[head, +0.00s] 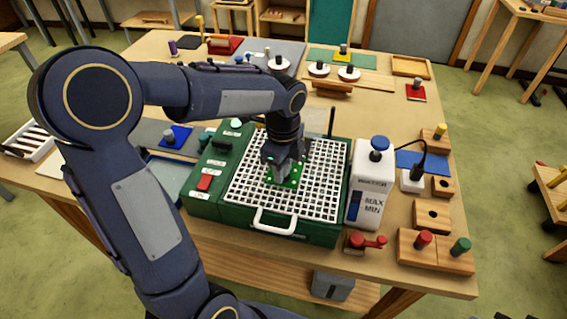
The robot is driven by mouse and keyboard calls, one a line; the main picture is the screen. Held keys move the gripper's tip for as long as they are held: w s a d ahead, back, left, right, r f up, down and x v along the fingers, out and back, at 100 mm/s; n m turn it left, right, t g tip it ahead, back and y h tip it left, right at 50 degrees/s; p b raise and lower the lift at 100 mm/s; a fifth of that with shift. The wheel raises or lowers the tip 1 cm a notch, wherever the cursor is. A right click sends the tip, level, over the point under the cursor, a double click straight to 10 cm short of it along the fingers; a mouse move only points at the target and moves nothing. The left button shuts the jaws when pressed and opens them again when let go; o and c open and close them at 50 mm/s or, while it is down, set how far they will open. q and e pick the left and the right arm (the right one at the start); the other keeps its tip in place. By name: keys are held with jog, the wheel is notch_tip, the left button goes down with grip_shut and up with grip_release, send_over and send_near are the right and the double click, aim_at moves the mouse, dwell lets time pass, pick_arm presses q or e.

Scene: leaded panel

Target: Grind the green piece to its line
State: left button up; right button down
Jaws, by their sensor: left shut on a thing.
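The green piece (288,175) lies flat at the white grid top of the green grinder (315,236), near the middle of the grid. My left gripper (284,166) points down over it and is shut on it. The arm and gripper hide part of the piece, and its line is too small to make out. The grinder's grid (318,195) is open around the piece. A red switch (205,182) sits on the grinder's left side. My right gripper is not in view.
A white water bottle (368,190) with a blue knob stands close at the grinder's right. A red tap (366,242) and wooden blocks with coloured pegs (434,254) are at the front right. Glass sheets and spools (320,69) lie behind.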

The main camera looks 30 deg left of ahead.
pick_arm(q)
jog(key=shift+s+d, duration=0.2)
jog(key=shift+s, duration=0.5)
jog(key=shift+s+d, duration=0.15)
jog(key=shift+s, duration=0.5)
jog(key=o, duration=1)
notch_tip(320, 180, up, 8)
jog(key=s+f+n+t+h, duration=0.1)
jog(key=s+n+t, duration=0.1)
jog(key=s+n, duration=0.3)
jog(key=s+d+f+n+t+h, duration=0.1)
jog(key=s+n, duration=0.4)
jog(key=n, duration=0.3)
jog(key=s+d+f+n+t+h, duration=0.1)
jog(key=s+f+n+t, duration=0.1)
jog(key=s+n, duration=0.3)
jog(key=shift+s+f+n+t+h+b, duration=0.15)
jog(key=shift+n+t+h+b, duration=0.2)
jog(key=shift+n, duration=0.65)
